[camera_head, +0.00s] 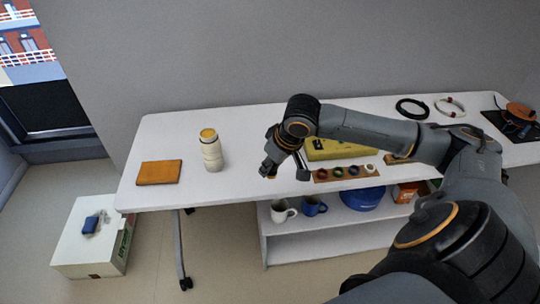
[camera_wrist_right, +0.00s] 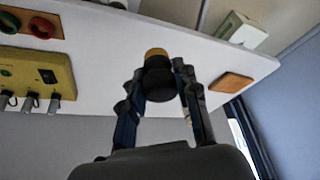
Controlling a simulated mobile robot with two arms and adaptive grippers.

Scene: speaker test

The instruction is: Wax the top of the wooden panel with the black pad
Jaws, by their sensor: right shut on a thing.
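The wooden panel (camera_head: 158,172), a flat orange-brown piece, lies near the left end of the white table. It also shows at the right in the right wrist view (camera_wrist_right: 232,82). My right gripper (camera_head: 284,171) is above the table, to the right of the panel and apart from it. In the right wrist view its fingers are shut on the dark round black pad (camera_wrist_right: 160,80). A tan part shows just beyond the pad; I cannot tell whether it belongs to it. The pad cannot be made out in the head view. My left gripper is not in view.
A white bottle with a yellow top (camera_head: 211,152) stands between the panel and my right gripper. The white table (camera_head: 225,190) has bare room around them. A yellow box (camera_head: 340,150) and a strip with rings (camera_head: 345,173) lie right. Mugs (camera_head: 282,211) stand on the lower shelf.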

